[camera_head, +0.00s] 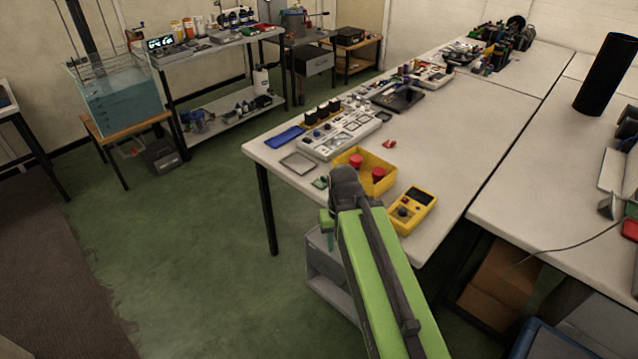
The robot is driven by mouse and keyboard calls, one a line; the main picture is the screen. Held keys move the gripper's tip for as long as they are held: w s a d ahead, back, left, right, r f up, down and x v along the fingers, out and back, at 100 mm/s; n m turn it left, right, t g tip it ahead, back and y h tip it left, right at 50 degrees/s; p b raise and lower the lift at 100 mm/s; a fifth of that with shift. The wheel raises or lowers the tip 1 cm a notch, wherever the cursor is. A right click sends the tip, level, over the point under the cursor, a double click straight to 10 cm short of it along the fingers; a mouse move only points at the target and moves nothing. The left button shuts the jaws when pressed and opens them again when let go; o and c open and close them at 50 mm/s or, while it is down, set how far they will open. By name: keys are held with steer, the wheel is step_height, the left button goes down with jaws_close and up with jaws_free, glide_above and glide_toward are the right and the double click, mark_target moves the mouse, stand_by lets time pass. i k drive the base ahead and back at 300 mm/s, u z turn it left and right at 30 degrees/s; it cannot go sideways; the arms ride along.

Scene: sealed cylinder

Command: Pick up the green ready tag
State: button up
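A small green item (320,183), which may be the green ready tag, lies at the table's near left edge. It is too small to read any marking. My gripper (328,228) hangs at the far end of my green arm, just off the table's near edge. In the picture it is below the green item. My arm hides most of it, so its fingers and anything between them cannot be made out.
On the white table (470,135), a yellow tray (383,186) with red-topped things and a yellow meter (411,209) sit close to my arm. A flat grey-green plate (298,163) and a blue tray (285,138) lie left. The table's middle right is clear.

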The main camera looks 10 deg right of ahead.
mark_target(321, 185)
steer(key=z, duration=0.25)
steer(key=k, duration=0.3)
steer(key=u, duration=0.95)
steer(key=i, duration=1.4)
steer(key=u, duration=0.55)
